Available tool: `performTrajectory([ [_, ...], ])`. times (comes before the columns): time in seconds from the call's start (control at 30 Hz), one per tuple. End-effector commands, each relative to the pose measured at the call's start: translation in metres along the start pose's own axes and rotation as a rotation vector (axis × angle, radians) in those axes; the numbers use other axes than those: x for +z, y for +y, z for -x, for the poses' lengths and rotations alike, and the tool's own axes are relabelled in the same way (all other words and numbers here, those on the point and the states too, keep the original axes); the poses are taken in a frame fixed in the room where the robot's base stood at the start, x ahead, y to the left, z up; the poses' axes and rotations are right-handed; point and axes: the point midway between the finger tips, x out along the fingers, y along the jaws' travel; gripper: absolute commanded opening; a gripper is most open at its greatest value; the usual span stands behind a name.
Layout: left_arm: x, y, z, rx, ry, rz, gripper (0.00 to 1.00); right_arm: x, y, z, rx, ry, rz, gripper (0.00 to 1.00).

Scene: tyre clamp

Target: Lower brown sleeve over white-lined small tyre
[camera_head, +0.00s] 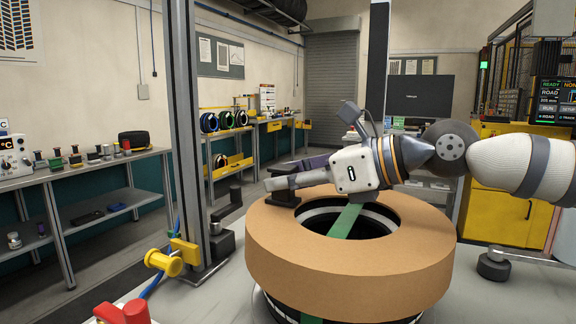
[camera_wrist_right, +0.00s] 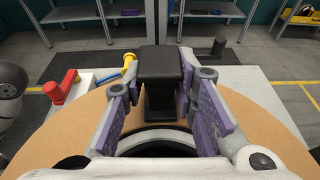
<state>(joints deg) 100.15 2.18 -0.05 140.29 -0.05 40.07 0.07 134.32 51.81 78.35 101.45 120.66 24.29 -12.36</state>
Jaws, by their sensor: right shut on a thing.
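The brown sleeve (camera_head: 345,262) is a wide, thick ring that sits level around the tyre (camera_head: 335,210). The black tyre with its white lining shows inside the ring's opening, and its lower part shows below the sleeve's front edge. A green strap (camera_head: 346,220) crosses the opening. My right gripper (camera_head: 285,188) is at the sleeve's far left rim, shut on a black upright grip on the sleeve. In the right wrist view the black grip (camera_wrist_right: 157,80) stands between the purple finger pads, with the brown sleeve (camera_wrist_right: 60,135) below. My left gripper is not in view.
A grey post (camera_head: 186,130) stands left of the tyre, with a yellow knob (camera_head: 163,262) and a red part (camera_head: 125,312) near its foot. Workbenches line the left wall. A yellow cabinet (camera_head: 490,195) and a screen (camera_head: 553,98) are at the right.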

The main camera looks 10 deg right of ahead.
Motion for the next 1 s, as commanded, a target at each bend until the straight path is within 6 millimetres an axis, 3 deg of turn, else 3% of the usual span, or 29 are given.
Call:
performTrajectory([
  [0.37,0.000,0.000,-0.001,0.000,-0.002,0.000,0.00,-0.003,0.000,-0.001,0.000,-0.002,0.001,0.00],
  [0.4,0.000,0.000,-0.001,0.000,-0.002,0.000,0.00,-0.003,0.000,-0.001,0.000,-0.002,0.001,0.33],
  [0.5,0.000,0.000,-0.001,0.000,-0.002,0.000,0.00,-0.003,0.000,-0.001,0.000,-0.002,0.001,0.49],
  [0.83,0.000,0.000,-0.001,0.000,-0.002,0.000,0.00,-0.003,0.000,0.005,-0.001,-0.002,0.000,0.49],
  [1.0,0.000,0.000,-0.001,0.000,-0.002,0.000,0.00,-0.002,-0.001,0.045,-0.003,-0.006,-0.001,0.49],
])
